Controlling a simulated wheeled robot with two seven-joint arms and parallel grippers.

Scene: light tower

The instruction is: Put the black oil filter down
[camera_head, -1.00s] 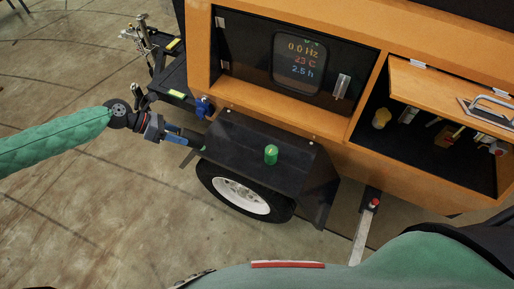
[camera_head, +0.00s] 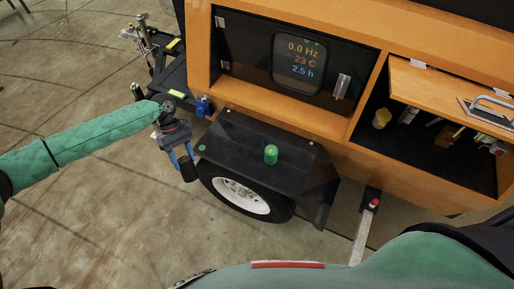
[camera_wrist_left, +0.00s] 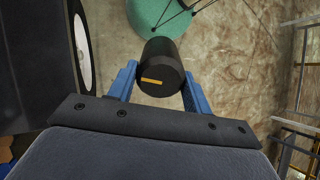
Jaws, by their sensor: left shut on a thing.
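The black oil filter (camera_head: 188,172) is a dark cylinder. It hangs in the air left of the wheel, off the left end of the black fender. My left gripper (camera_head: 181,156) is shut on it. In the left wrist view the filter (camera_wrist_left: 160,66), with a small yellow mark, sits between the blue fingers of the left gripper (camera_wrist_left: 157,80). Bare floor shows behind it. My right gripper is not in view.
The black fender (camera_head: 245,138) carries a green can (camera_head: 271,155) and has free room to its left. The white-rimmed wheel (camera_head: 240,195) is below it. An orange cabinet (camera_head: 285,110) stands behind. An open compartment at right holds a yellow cylinder (camera_head: 381,118) and other items.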

